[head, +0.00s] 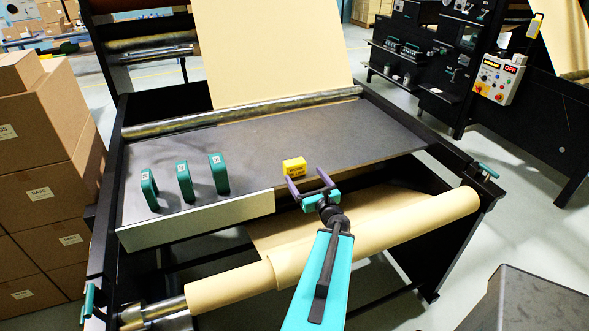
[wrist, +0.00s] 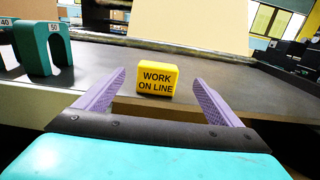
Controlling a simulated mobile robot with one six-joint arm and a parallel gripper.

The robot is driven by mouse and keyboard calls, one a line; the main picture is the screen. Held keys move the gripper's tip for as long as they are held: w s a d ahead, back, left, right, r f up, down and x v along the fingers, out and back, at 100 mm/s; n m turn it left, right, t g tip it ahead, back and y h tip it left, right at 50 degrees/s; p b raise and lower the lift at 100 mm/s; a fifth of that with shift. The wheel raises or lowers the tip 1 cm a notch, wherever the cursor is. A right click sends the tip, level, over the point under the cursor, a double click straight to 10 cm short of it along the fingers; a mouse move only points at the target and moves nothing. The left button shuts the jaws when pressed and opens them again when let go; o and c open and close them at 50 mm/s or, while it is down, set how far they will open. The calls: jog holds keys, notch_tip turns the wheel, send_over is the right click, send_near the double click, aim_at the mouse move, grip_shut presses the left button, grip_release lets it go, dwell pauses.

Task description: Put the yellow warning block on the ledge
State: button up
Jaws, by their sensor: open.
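The yellow warning block (head: 294,168) stands upright near the front edge of the machine's dark flat ledge (head: 330,130). In the wrist view the block (wrist: 157,79) shows its face, lettered "WORK ON LINE". My gripper (head: 308,180) is open at the front edge, just in front of the block. In the wrist view its purple fingers (wrist: 160,78) are spread to the left and right of the block in the picture, with a clear gap on each side. I cannot tell whether the fingertips reach alongside it.
Several green arch-shaped pieces (head: 185,181) stand on the ledge's left part, behind a pale front panel (head: 200,220). A kraft paper roll (head: 400,225) lies below the front edge, under my arm. The ledge right of the block is clear. Cardboard boxes (head: 50,150) are stacked at left.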

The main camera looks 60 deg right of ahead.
aim_at(294, 160)
jog(key=shift+w+d+f+b, duration=0.25)
jog(key=shift+w+b, duration=0.1)
jog(key=shift+b, duration=1.05)
jog(key=b+x, duration=0.2)
jog(key=b, duration=0.4)
jog(key=shift+b, duration=0.3)
jog(key=x, duration=0.3)
jog(key=shift+w+d+r, duration=0.25)
jog(key=shift+w+r, duration=0.05)
jog(key=shift+x, duration=1)
jog(key=shift+p+x, duration=0.95)
jog(key=shift+x, duration=0.25)
jog(key=shift+p+x, duration=0.6)
jog(key=shift+x, duration=0.8)
jog(key=shift+a, duration=0.1)
